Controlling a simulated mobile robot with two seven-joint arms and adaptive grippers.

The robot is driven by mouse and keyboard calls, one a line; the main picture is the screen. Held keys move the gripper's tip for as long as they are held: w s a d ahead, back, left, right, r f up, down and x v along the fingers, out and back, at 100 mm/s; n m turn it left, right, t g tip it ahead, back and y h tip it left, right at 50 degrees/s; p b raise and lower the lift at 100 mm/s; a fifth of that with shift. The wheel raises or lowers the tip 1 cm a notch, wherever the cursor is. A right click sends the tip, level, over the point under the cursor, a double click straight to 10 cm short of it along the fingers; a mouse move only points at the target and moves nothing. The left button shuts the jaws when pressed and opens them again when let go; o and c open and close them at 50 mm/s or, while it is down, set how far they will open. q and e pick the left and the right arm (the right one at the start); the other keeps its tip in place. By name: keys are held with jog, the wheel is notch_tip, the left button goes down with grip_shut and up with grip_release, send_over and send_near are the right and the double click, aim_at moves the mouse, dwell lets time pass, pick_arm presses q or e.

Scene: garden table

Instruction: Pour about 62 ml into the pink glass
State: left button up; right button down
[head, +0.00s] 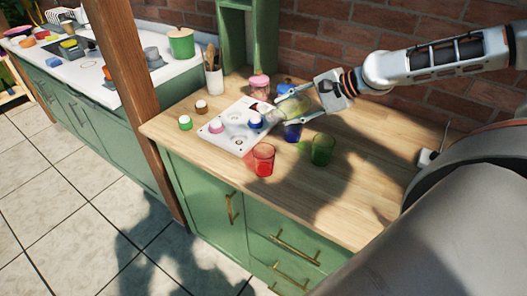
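My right gripper (287,109) comes in from the right above the table, its fingers on either side of a translucent yellowish vessel (294,106). The vessel is tilted, its narrower end pointing left and down toward the white tray. I cannot make out any liquid stream. A pink-topped glass or jar (260,88) stands behind the tray; I cannot tell whether it is the pink glass. A red glass (263,160), a green glass (322,150) and a blue glass (292,132) stand upright in front of and below the gripper. My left gripper is not in view.
The white tray (237,145) has round wells and holds small pink (215,127) and blue (255,122) items. Small green (185,123) and brown (201,107) pots stand left of it. The table's right front is clear.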

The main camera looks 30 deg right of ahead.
jog(key=shift+s+a+f+n+h+b, duration=0.1)
jog(key=shift+a+f+n+h+b, duration=0.2)
jog(key=shift+a+f+h+b, duration=0.1)
dwell(0.4)
dwell(0.7)
jog(key=shift+t+h+b, duration=0.3)
jog(key=shift+w+d+n, duration=0.25)
jog(key=shift+d+n, duration=0.05)
jog(key=shift+d, duration=0.25)
dwell(0.5)
jog(key=shift+h+b, duration=0.3)
jog(key=shift+b, duration=0.15)
dwell(1.2)
jog(key=shift+r+p, duration=0.1)
jog(key=shift+p, duration=0.45)
jog(key=shift+d+r+m+y+p, duration=0.15)
jog(key=shift+m+y+p, duration=0.25)
jog(key=shift+y, duration=0.4)
